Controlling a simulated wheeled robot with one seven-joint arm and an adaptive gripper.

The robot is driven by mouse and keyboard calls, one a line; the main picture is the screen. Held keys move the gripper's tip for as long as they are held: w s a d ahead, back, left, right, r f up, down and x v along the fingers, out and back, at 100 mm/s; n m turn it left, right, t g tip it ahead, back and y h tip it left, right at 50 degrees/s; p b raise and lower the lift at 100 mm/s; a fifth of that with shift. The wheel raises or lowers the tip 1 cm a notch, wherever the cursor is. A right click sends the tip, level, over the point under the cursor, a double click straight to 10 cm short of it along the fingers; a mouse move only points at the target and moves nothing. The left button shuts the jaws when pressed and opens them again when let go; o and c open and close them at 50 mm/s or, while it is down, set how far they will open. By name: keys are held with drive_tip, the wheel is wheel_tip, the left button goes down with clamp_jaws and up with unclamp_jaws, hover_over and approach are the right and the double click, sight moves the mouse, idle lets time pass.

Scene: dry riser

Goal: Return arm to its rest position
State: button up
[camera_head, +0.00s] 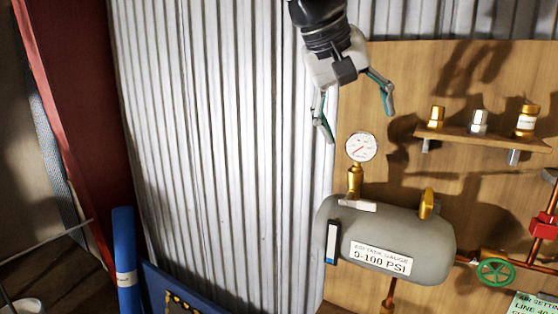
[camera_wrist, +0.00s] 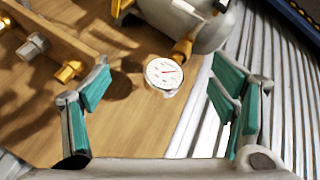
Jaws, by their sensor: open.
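My gripper (camera_head: 356,116) hangs at the top centre of the head view, fingers pointing down, open and empty. It is above the round white pressure gauge (camera_head: 361,147), which stands upright on a brass stem on the grey air tank (camera_head: 338,212). In the wrist view the gauge (camera_wrist: 164,73) shows between the two teal-padded fingers (camera_wrist: 160,100), apart from both. The tank (camera_wrist: 190,25) shows beyond the gauge at the top of that view.
A wooden shelf (camera_head: 480,137) with several fittings is on the wooden board (camera_head: 385,62) to the right. A green handwheel (camera_head: 496,272) and copper pipes are at lower right. Corrugated metal wall (camera_head: 210,150) fills the middle. A red post (camera_head: 75,110) and blue cylinder (camera_head: 125,260) stand at left.

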drive_tip(key=s+d+f+y, duration=0.2)
drive_tip(key=s+f, duration=0.8)
drive_tip(key=s+d+f+n+t+y+b, duration=0.1)
drive_tip(key=s+d+f+y, duration=0.1)
drive_tip(key=s+f, duration=0.8)
drive_tip(key=shift+s+t+y, duration=0.25)
drive_tip(key=shift+t+y, duration=0.05)
drive_tip(key=shift+y, duration=0.5)
